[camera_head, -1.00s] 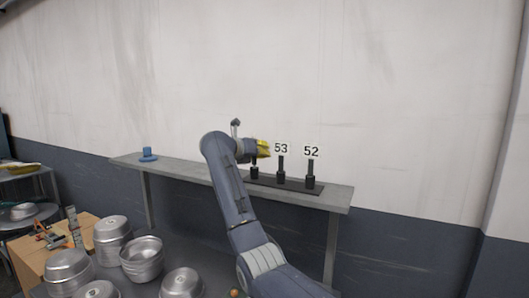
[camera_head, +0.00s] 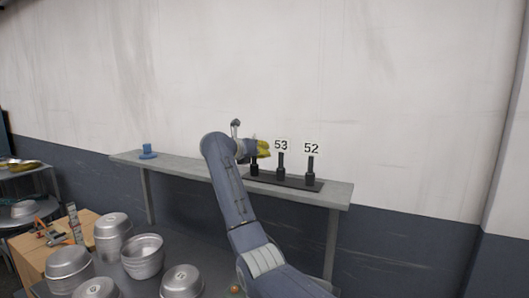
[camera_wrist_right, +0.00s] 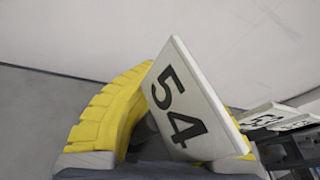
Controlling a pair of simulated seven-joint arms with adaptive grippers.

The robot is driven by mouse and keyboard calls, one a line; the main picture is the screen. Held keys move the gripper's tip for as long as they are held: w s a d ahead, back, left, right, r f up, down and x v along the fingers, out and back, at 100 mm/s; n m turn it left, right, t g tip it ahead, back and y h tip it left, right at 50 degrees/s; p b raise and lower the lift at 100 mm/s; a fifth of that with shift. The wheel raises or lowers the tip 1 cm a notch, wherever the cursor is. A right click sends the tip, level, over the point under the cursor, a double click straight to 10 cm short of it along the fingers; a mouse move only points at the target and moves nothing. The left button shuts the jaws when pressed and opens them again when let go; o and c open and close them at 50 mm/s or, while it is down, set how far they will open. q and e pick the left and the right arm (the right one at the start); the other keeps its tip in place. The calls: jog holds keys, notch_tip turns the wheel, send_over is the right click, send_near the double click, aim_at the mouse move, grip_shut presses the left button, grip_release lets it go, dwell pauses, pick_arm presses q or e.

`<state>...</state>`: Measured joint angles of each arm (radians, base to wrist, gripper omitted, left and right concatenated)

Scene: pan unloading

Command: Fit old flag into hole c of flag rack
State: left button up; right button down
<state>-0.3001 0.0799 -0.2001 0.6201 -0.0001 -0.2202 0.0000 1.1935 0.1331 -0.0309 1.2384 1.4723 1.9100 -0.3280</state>
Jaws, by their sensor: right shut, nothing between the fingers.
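The black flag rack (camera_head: 298,184) lies on the narrow grey shelf by the wall. Flag 53 (camera_head: 281,146) stands upright in its middle holder, and flag 52 (camera_head: 311,148) stands in its right holder. My right gripper (camera_head: 263,148) is at the rack's left holder (camera_head: 254,171), with its yellow fingers at flag height. In the right wrist view, the white flag 54 (camera_wrist_right: 182,98) appears tilted, close in front of the yellow fingers and hiding part of them. The fingers are shut without a grip on it. Its lower end is hidden there. My left gripper is out of view.
A blue object (camera_head: 147,152) stands at the shelf's left end (camera_head: 128,157). Several metal pans, including an open one (camera_head: 142,255), stand at lower left near a wooden box (camera_head: 40,260). The shelf is clear between the blue object and my arm.

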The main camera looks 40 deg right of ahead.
jog(key=c, duration=2.2)
grip_release()
jog(key=c, duration=1.5)
grip_release()
jog(key=shift+a, duration=0.15)
jog(key=v, duration=0.7)
jog(key=shift+s+a+r, duration=0.1)
jog(key=shift+s+a, duration=0.05)
jog(key=shift+a, duration=0.15)
